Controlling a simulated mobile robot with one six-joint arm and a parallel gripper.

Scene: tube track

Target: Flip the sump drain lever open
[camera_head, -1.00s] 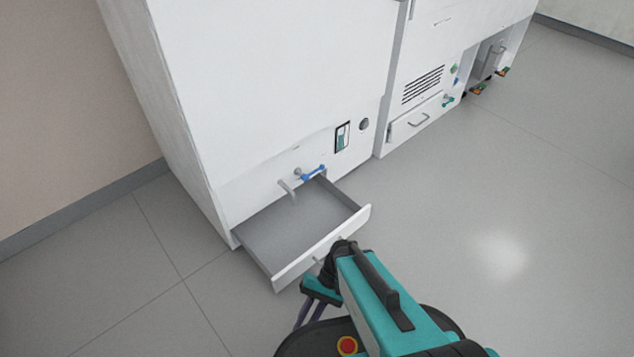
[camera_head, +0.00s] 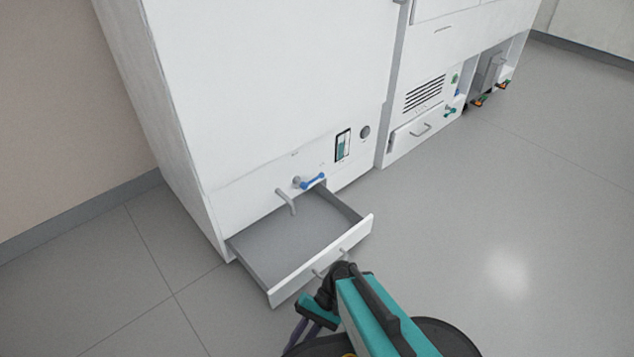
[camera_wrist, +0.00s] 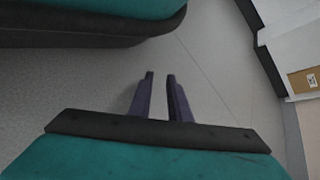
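The sump drain lever is a blue handle (camera_head: 314,181) on a small grey valve, low on the front of the large white cabinet (camera_head: 270,90). It points right and slightly upward in the head view. A grey spout (camera_head: 286,200) curves down left of it. My gripper (camera_head: 293,345) is low at the bottom of the head view, apart from the lever and in front of the pulled-out drawer. In the wrist view my gripper (camera_wrist: 160,76) has its two dark purple fingers a little apart, with nothing between them. The lever is not visible in the wrist view.
The drawer (camera_head: 322,262) stands pulled out below the lever and spout, empty, between my arm and the cabinet. A sight glass (camera_head: 342,146) and a round grey knob (camera_head: 365,132) are right of the lever. A second cabinet (camera_head: 425,60) stands further right. Floor at right is clear.

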